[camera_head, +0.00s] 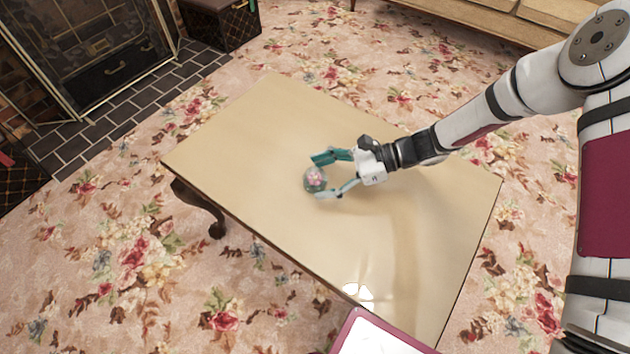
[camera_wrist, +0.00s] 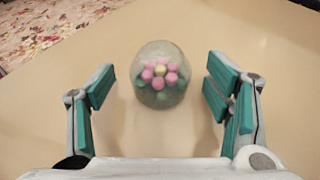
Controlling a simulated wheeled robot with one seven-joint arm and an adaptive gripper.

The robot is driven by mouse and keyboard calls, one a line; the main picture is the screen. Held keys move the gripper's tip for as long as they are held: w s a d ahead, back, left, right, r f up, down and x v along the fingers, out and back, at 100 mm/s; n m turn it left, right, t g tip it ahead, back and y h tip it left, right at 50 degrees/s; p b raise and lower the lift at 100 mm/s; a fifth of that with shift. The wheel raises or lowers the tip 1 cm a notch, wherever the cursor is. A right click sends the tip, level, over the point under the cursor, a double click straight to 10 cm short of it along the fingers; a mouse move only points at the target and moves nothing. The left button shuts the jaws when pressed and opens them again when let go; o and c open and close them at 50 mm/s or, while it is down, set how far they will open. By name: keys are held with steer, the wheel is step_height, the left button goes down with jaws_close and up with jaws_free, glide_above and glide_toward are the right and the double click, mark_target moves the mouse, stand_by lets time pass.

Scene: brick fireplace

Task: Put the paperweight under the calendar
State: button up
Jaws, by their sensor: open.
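The paperweight (camera_head: 315,179) is a small clear glass dome with a pink flower inside, standing on the wooden table. It also shows in the wrist view (camera_wrist: 160,76), centred between the fingers and a little ahead of them. My gripper (camera_head: 325,176) is open, with its teal-padded fingers on either side of the paperweight. In the wrist view my gripper (camera_wrist: 161,95) has a visible gap on both sides, so the fingers do not touch the glass. No calendar can be made out in either view.
The table (camera_head: 240,130) is otherwise bare, with free room around the paperweight. A brick fireplace (camera_head: 100,55) stands at the upper left and a dark box (camera_head: 222,24) beside it. Floral carpet surrounds the table.

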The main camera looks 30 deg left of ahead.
steer(key=c, duration=1.5)
steer(key=shift+a, duration=0.1)
steer(key=shift+c, duration=0.6)
steer(key=shift+r, duration=0.1)
